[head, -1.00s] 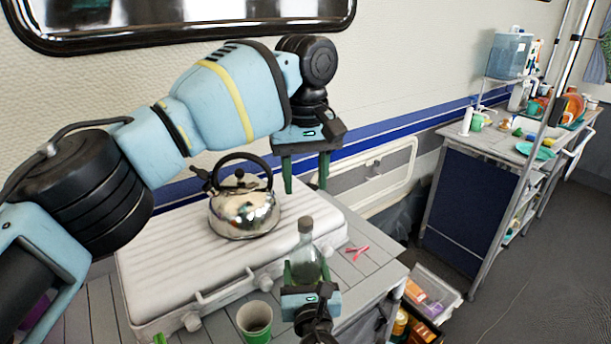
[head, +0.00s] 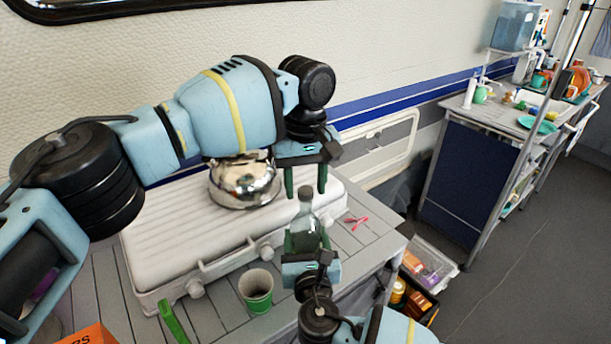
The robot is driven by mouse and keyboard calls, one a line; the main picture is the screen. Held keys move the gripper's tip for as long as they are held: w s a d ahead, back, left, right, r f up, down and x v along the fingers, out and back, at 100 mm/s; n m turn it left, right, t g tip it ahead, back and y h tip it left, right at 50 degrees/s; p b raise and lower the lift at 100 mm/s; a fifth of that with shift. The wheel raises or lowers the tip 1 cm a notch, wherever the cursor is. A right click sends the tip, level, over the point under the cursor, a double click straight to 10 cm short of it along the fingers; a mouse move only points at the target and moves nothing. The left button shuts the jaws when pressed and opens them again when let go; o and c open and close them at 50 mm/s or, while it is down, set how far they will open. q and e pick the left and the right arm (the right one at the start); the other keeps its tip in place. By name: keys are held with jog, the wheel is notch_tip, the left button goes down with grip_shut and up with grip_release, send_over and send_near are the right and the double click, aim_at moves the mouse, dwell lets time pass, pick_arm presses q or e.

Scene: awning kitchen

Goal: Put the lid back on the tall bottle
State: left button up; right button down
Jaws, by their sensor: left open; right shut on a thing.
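The tall bottle (head: 306,222) is clear glass and stands upright near the right end of the table. Its dark lid (head: 306,191) shows at the top of the neck, where it appears to sit on the mouth; whether it is fully seated I cannot tell. My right gripper (head: 307,241) is shut on the bottle's body from the front. My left gripper (head: 305,184) is open and points down from above. Its two green fingers appear on either side of the lid in the picture, with gaps between them and the lid.
A closed white camping stove (head: 165,240) with a shiny kettle (head: 240,183) lies behind and left of the bottle. A green cup (head: 257,291) stands left of my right gripper. A pink peg-like item (head: 357,221) lies on the table (head: 372,246) to the right.

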pick_arm(q)
jog(key=shift+c, duration=0.3)
grip_shut()
jog(key=m, duration=1)
jog(key=shift+m, duration=0.3)
jog(key=m, duration=1)
jog(key=shift+m, duration=0.4)
jog(key=shift+o, duration=0.9)
grip_release()
